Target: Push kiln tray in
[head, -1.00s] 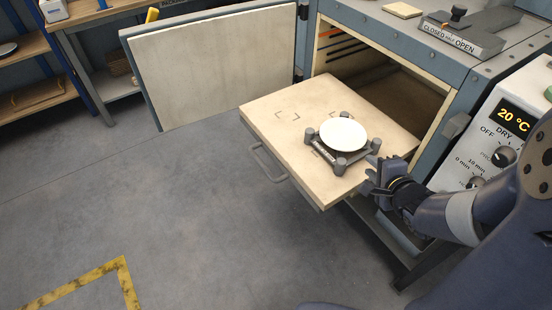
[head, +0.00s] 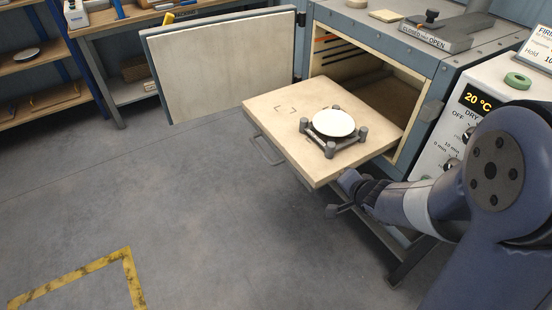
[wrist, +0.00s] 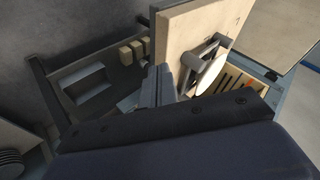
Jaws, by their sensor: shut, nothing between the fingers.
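The kiln tray (head: 270,125) is a pale slab pulled well out of the open kiln (head: 375,75), with a metal bar handle (head: 265,150) on its front edge. A white plate (head: 333,122) rests on a small grey stand with corner posts (head: 330,146) on the tray. My gripper (head: 334,210) is shut and empty, low beside the tray's near right corner. In the wrist view, the shut fingers (wrist: 164,88) lie close to the tray's edge (wrist: 178,45); I cannot tell whether they touch it. My arm hides part of the kiln's front.
The kiln door (head: 222,62) stands wide open to the left. The control panel (head: 470,115) reads 20 °C at the right. A lower shelf with blocks (wrist: 132,52) shows under the tray in the wrist view. The floor in front is clear.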

